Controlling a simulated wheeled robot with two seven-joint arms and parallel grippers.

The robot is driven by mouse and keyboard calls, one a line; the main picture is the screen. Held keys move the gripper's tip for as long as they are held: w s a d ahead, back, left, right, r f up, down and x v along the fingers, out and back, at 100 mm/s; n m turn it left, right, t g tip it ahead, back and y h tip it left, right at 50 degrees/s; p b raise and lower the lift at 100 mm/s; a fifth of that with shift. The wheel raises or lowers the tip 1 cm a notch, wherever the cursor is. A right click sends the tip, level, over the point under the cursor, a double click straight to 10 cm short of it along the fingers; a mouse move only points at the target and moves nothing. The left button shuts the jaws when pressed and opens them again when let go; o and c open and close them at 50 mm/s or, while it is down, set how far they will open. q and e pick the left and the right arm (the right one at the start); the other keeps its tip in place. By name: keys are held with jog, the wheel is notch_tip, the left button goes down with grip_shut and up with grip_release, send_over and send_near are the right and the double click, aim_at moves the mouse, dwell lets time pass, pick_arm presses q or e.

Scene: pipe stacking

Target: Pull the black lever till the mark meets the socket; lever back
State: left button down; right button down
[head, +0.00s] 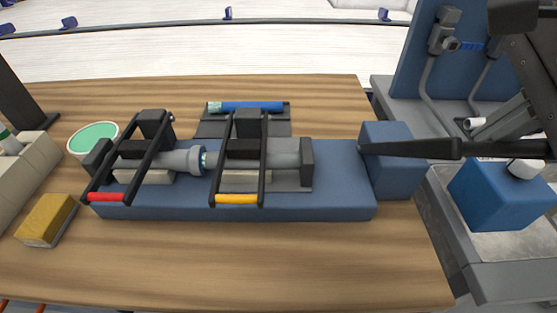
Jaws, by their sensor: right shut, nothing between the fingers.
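The left pipe's grey socket (182,160) faces the grey right pipe (284,153). A small blue-green band (204,159) shows at the socket mouth. Whether this is the mark, and whether any gap is left, is too small to tell. My left gripper is out of view.
The red-handled clamp (106,197) and yellow-handled clamp (237,199) straddle the pipes on the blue base (335,200). A green-topped cup (93,137), yellow sponge (46,218) and blue tube (252,107) lie around it. The table (250,262) is clear in front.

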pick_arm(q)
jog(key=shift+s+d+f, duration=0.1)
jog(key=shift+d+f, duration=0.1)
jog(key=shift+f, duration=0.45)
pick_arm(e)
jog(key=shift+s+d+f, duration=0.1)
jog(key=shift+s+f, duration=0.1)
jog(key=shift+f, duration=0.15)
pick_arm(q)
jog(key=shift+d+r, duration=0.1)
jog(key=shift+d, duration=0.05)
pick_arm(e)
jog(key=shift+s+d, duration=0.1)
jog(key=shift+s, duration=0.1)
pick_arm(q)
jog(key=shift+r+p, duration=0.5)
jog(key=shift+p, duration=0.1)
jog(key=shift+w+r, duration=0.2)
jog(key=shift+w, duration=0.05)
pick_arm(e)
jog(key=shift+w+a+r, duration=0.2)
jog(key=shift+w+r, duration=0.1)
jog(key=shift+w, duration=0.35)
jog(key=shift+w+a+r, duration=0.15)
jog(key=shift+w+r, duration=0.1)
jog(key=shift+w, duration=0.35)
